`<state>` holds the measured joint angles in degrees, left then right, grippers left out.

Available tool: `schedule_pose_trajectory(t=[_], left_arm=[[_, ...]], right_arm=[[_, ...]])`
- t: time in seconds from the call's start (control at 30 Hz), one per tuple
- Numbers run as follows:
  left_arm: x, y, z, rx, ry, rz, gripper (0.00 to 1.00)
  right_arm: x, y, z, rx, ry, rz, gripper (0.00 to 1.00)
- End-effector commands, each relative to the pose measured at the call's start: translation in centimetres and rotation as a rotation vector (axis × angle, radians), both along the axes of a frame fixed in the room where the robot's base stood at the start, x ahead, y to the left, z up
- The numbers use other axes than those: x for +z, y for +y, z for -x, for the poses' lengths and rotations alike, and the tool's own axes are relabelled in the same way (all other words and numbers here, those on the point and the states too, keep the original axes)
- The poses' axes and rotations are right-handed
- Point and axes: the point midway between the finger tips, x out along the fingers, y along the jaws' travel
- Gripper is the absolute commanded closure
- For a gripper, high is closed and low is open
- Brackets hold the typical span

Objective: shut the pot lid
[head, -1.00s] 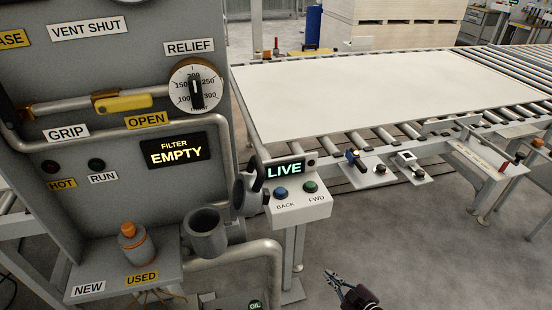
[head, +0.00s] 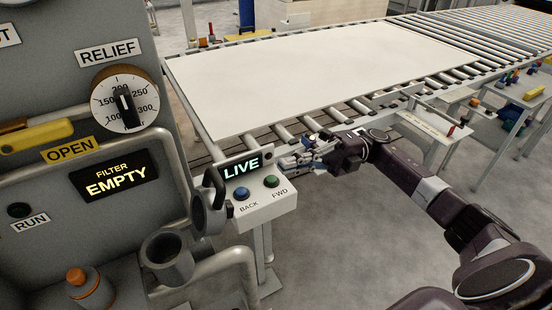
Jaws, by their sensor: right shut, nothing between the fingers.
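A grey cylindrical pot (head: 167,262) stands at the lower left on the front of the grey machine. Its top is open and its inside looks dark. A round grey piece with a dark loop handle (head: 209,207), which looks like the pot's lid, stands tilted up to the right of and above the pot, beside the control box. My right gripper (head: 287,161) is shut and empty. It points left, just right of the LIVE display, apart from the lid and the pot. My left gripper is out of view.
The control box (head: 262,208) carries BACK and FWD buttons between the lid and my right arm. The machine has a RELIEF dial (head: 124,98) and a FILTER EMPTY display (head: 114,181). An orange-capped bottle (head: 90,288) stands left of the pot. A roller conveyor (head: 210,150) bears a white sheet.

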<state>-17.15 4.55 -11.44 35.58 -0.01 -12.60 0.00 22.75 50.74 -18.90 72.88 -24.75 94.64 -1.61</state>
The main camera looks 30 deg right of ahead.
Motion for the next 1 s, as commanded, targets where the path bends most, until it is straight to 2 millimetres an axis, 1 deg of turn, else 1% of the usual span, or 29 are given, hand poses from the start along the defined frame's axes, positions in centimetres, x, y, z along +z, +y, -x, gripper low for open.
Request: schedule_pose_trajectory(t=[0.03,0.3,0.4,0.5,0.7,1.0], left_arm=[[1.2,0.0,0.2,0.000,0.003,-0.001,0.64],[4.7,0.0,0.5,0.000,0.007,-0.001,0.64],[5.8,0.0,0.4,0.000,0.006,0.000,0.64],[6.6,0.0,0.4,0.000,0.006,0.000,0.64],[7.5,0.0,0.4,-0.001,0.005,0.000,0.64],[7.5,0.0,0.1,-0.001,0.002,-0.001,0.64]], right_arm=[[0.9,1.1,0.2,0.004,0.000,-0.002,1.00],[2.3,6.8,0.3,0.002,0.001,-0.005,1.00],[2.6,8.5,0.3,-0.001,0.000,-0.005,1.00],[2.7,9.8,0.4,-0.001,0.001,-0.004,1.00],[2.7,11.3,0.4,-0.002,0.001,-0.003,1.00],[2.6,11.6,0.4,-0.003,0.001,-0.002,1.00]])
